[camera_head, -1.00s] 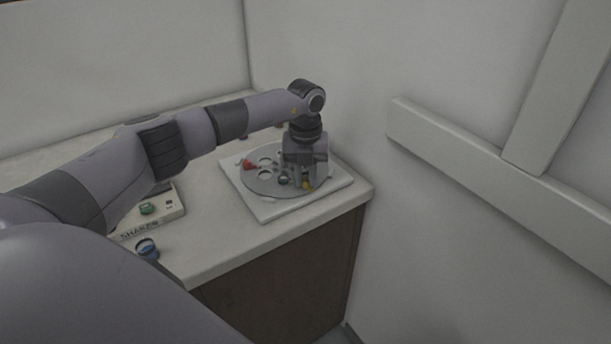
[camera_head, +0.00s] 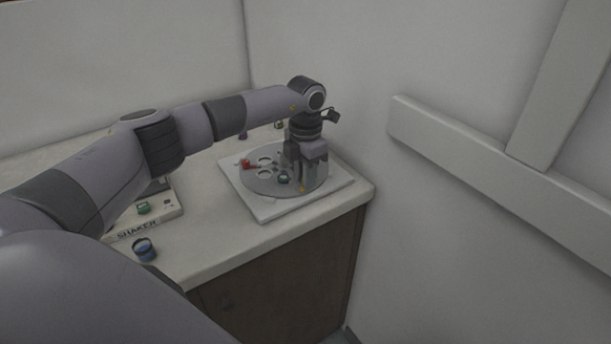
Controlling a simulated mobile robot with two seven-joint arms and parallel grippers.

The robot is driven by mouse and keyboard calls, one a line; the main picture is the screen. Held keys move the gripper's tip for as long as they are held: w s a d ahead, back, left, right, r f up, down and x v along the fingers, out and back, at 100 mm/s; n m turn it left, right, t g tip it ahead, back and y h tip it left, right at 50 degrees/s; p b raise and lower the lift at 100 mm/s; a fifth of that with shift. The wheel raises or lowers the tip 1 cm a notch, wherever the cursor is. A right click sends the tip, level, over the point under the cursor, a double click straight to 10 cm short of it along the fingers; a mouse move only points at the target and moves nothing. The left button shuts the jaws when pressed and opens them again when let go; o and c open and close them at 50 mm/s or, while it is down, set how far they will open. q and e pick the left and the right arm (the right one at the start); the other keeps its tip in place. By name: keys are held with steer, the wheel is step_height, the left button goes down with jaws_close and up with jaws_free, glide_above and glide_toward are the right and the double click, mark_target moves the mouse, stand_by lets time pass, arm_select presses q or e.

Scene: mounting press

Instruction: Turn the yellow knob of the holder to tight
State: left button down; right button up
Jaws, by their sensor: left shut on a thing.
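The holder (camera_head: 262,187) is a round grey disc with holes, lying on a white square plate (camera_head: 270,211) near the counter's right corner. My left gripper (camera_head: 303,184) points straight down over the right part of the disc, with its fingers shut on the yellow knob (camera_head: 303,188). Only a small yellow bit of the knob shows between and below the fingers; the rest is hidden. A red part (camera_head: 246,164) and a dark green part (camera_head: 283,179) sit on the disc. My right gripper is not in view.
A shaker box (camera_head: 150,220) and a blue-capped jar (camera_head: 145,250) stand on the counter at the left, near my left arm. Small dark items (camera_head: 279,125) stand behind the disc. The wall with a pale rail (camera_head: 480,160) is close on the right.

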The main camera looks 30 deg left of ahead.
arm_select(q)
steer(key=m+b, duration=0.1)
steer(key=m, duration=0.5)
steer(key=m+b, duration=0.1)
steer(key=m, duration=0.5)
steer(key=shift+m, duration=0.4)
steer(key=m, duration=0.6)
steer(key=shift+b, duration=0.3)
steer(key=m, duration=0.5)
steer(key=shift+m, duration=0.4)
steer(key=c, duration=1)
jaws_free()
steer(key=shift+r+b, duration=0.45)
steer(key=shift+r, duration=3.15)
